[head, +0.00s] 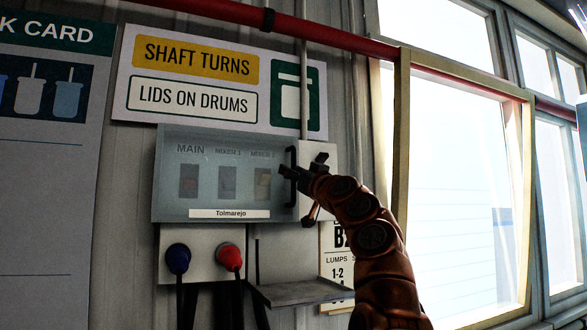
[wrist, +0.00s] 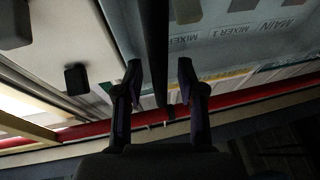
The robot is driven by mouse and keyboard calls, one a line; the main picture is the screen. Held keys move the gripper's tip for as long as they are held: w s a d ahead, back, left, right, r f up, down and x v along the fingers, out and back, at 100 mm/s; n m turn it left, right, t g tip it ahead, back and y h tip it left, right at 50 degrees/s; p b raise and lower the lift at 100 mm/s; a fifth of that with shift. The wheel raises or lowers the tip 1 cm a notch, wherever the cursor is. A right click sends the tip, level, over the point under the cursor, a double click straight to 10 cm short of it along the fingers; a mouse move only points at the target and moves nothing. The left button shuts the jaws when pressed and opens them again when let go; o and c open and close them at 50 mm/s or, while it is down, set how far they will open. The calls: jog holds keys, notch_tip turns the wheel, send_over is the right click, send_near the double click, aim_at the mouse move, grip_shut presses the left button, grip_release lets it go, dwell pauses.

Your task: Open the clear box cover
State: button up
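The clear box cover (head: 225,205) is a bluish see-through panel on the wall box, lying over switches marked MAIN and MIXER. It looks shut, but a small gap could not be told from here. Its black upright handle (head: 291,177) is on the right edge. My gripper (head: 303,167) is at that handle, coming from the lower right. In the wrist view my gripper (wrist: 159,76) has its fingers apart, with the dark handle (wrist: 155,45) running between them. Gaps show on both sides of the handle, so the fingers do not look closed on it.
Blue (head: 178,260) and red (head: 230,257) plugs with hanging cables sit below the box. A small grey shelf (head: 300,293) juts out at lower right. A red pipe (head: 330,35) crosses above the signs. A yellow-framed window (head: 455,190) is to the right.

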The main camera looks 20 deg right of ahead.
grip_shut()
dwell(0.7)
